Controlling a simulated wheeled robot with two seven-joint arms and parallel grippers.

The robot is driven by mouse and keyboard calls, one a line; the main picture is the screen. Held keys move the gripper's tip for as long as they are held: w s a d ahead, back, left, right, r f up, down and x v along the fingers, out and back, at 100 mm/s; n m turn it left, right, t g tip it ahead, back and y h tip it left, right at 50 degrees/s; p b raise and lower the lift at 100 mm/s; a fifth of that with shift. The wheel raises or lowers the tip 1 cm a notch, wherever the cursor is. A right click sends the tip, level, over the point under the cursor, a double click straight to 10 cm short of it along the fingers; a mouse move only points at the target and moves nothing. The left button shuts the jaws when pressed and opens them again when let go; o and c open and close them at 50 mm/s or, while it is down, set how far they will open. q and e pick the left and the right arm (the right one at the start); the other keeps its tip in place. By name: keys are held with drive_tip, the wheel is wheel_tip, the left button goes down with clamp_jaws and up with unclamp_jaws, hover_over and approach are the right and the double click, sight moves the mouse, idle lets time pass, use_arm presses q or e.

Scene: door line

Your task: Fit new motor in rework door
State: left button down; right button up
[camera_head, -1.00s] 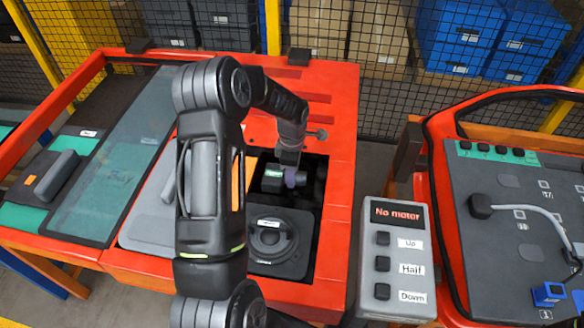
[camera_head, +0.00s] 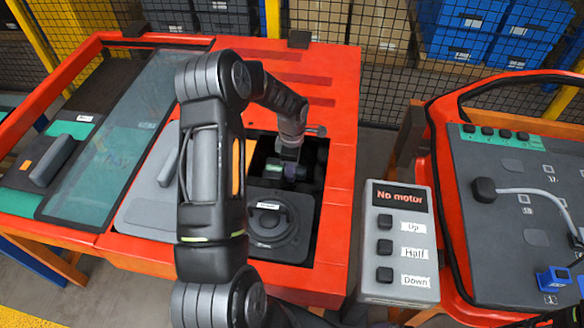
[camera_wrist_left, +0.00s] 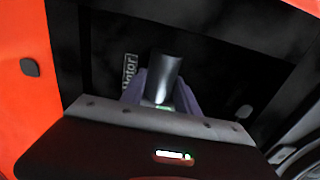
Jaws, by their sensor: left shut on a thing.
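My left arm reaches over a red door-like frame. Its left gripper (camera_head: 291,173), with purple fingers, is inside a dark square opening (camera_head: 322,182). In the left wrist view the gripper (camera_wrist_left: 160,100) is shut on a dark, rounded metal part (camera_wrist_left: 165,77), seemingly the motor. A dark part with a green patch (camera_head: 272,171) shows by the fingers in the head view. A label reading "Motor" (camera_wrist_left: 130,72) is on the dark surface behind. The grey-panelled door (camera_head: 512,185) on the right has a cable with a black plug (camera_head: 484,190). My right gripper is not in view.
A grey control box (camera_head: 397,240) reads "No motor" and has Up, Half and Down buttons. A round dark unit (camera_head: 268,222) sits in front of the gripper. A glass panel (camera_head: 115,150) lies left. A blue clip (camera_head: 553,280) is at right. Mesh fencing stands behind.

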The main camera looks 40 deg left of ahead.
use_arm(q)
drive_tip(key=shift+w+d+b, duration=0.1)
drive_tip(key=shift+b, duration=0.25)
idle(0.7)
drive_tip(key=c, duration=1.5)
unclamp_jaws()
clamp_jaws()
drive_tip(key=shift+f, duration=0.25)
